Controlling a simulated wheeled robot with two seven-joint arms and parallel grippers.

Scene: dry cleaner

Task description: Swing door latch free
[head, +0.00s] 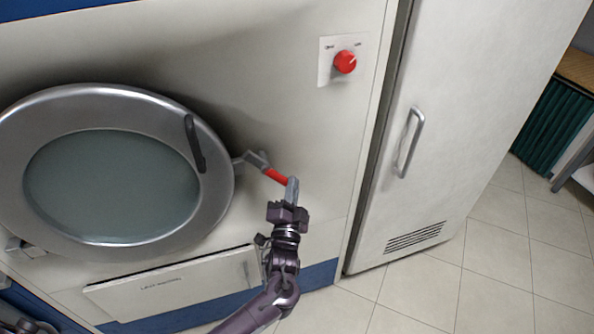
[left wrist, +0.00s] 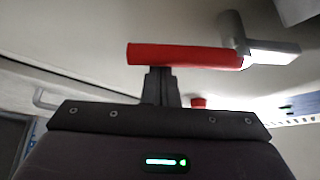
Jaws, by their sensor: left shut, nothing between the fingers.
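The round machine door (head: 60,112) has a wide metal rim, a dark glass and a black grip bar (head: 194,143); it looks closed. The door latch (head: 275,175) sticks out at the rim's right side, a grey arm with a red sleeve. In the left wrist view the red sleeve (left wrist: 185,55) lies across the picture, its grey arm to the right. My left gripper (head: 292,190) is shut and empty, its fingertips at the sleeve's outer end. In the left wrist view the fingers (left wrist: 160,75) reach up to the sleeve's edge; whether they touch is unclear.
A red dial (head: 344,62) sits on the panel above right of the latch. A tall cabinet (head: 470,100) with a bar handle (head: 409,142) stands to the right. A low labelled panel (head: 175,284) is below the door. Tiled floor (head: 480,270) is clear at lower right.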

